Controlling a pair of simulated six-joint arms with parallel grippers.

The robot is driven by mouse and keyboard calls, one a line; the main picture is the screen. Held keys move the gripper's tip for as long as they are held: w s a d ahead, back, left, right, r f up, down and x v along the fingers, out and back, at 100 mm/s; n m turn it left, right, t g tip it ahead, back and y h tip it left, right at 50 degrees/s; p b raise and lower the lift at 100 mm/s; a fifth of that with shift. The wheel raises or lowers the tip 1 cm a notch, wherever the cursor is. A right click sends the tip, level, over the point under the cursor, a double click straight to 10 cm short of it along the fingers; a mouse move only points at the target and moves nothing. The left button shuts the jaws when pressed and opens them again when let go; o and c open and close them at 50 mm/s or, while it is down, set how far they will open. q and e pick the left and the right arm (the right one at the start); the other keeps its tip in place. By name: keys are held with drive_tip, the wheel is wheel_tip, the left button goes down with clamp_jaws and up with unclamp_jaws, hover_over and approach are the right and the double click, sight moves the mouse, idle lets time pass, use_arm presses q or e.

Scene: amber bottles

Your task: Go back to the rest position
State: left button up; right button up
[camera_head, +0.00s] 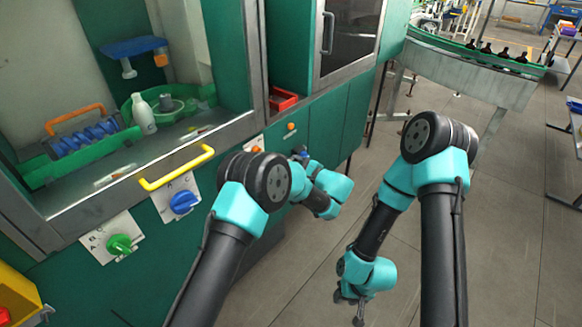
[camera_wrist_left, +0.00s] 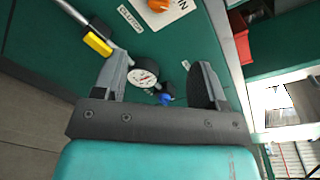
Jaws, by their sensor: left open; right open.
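My left gripper (camera_wrist_left: 162,82) is open in the left wrist view, its two dark fingers apart with nothing held between them. Behind the gap are a round white pressure gauge (camera_wrist_left: 144,75) and a small blue part (camera_wrist_left: 165,99) on the green machine front. In the head view my left arm bends in front of the machine, and its gripper is mostly hidden behind the arm. My right gripper (camera_head: 350,307) hangs low over the grey floor in the head view, fingers down, open and empty.
The green machine (camera_head: 340,125) fills the left, with a yellow handle (camera_head: 177,168), blue knob (camera_head: 184,202) and green knob (camera_head: 119,244) on its front. A white bottle (camera_head: 144,115) stands inside. A conveyor (camera_head: 470,75) with dark bottles is far right. Floor (camera_head: 510,240) at right is clear.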

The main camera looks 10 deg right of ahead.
idle(0.3)
use_arm(q)
drive_tip(key=s+a+f+n+g+h, duration=0.25)
drive_tip(key=s+a+f+g, duration=0.35)
drive_tip(key=a+f, duration=0.4)
drive_tip(key=s+a+f+n+g+h, duration=0.1)
drive_tip(key=s+a+f+g+h, duration=0.2)
drive_tip(key=s+a+f+g, duration=0.45)
drive_tip(key=s+a+f+n+t+h, duration=0.1)
drive_tip(key=s+a+n+h, duration=0.3)
drive_tip(key=s+a+n, duration=0.4)
drive_tip(key=s+a+f+n+t+h, duration=0.1)
drive_tip(key=s+a+f+n+h, duration=0.3)
drive_tip(key=s+a+n, duration=0.4)
drive_tip(key=s+n+h, duration=0.1)
drive_tip(key=s, duration=0.6)
drive_tip(key=shift+s+a+f, duration=0.2)
drive_tip(key=shift+s+a, duration=0.15)
drive_tip(key=shift+a, duration=0.05)
